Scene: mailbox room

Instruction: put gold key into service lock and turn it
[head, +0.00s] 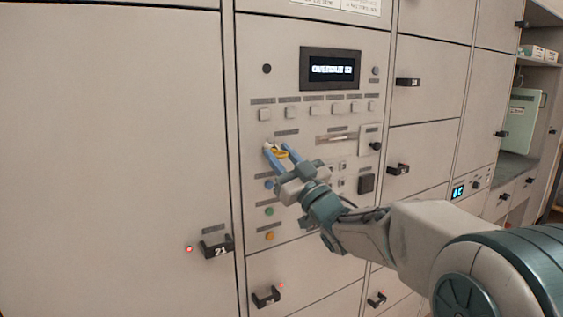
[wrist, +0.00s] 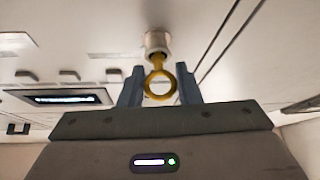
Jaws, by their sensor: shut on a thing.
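The gold key (wrist: 159,84) has a round ring bow and sits between the fingers of my gripper (wrist: 160,88). Its far end meets the round pale service lock (wrist: 157,41) on the panel; how deep it sits in the lock I cannot tell. In the head view my gripper (head: 276,152) has blue fingers and is at the panel's left side, below the row of square buttons. A bit of the gold key (head: 281,154) shows between the fingers there. The lock (head: 268,146) shows only in part behind the fingers.
A display (head: 330,69) is above the button row. A slot (head: 338,137) and a black square (head: 366,183) are right of my gripper. Coloured buttons (head: 269,211) run down the panel's left. Locker handles stick out, one marked 21 (head: 217,247).

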